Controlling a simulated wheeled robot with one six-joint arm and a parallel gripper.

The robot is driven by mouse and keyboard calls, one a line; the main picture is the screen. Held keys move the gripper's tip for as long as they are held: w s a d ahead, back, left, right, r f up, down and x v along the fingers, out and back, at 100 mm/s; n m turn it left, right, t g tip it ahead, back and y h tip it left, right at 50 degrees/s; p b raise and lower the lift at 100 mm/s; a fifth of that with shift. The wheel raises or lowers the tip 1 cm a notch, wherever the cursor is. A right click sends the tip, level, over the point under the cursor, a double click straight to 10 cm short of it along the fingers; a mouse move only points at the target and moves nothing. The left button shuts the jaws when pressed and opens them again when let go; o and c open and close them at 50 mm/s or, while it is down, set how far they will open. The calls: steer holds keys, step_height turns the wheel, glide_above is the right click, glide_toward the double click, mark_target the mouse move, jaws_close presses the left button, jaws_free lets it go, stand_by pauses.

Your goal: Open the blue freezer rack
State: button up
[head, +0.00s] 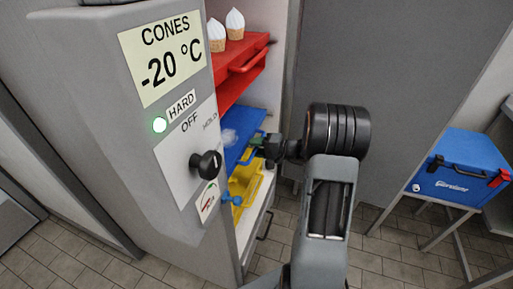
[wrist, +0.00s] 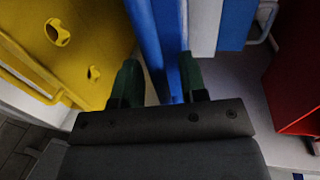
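The blue freezer rack (head: 240,130) sits in the freezer opening between a red rack above and a yellow rack below. A pale, translucent lump lies on it. My gripper (head: 262,148) is at the rack's front edge. In the wrist view, the green fingertips of my gripper (wrist: 160,82) stand apart, with a blue strip of the rack (wrist: 150,30) between them. The right fingertip is close against the blue. A gap shows beside the left one. The rack's handle is not clearly visible in the head view.
The red rack (head: 238,68) holds two white-topped cones (head: 235,23). The yellow rack (head: 244,184) is close below my gripper and shows in the wrist view (wrist: 70,45). The freezer's control panel (head: 188,160) is left of my arm. A blue cool box (head: 462,165) stands at right.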

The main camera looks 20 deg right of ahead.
jaws_close()
stand_by(0.3)
stand_by(0.4)
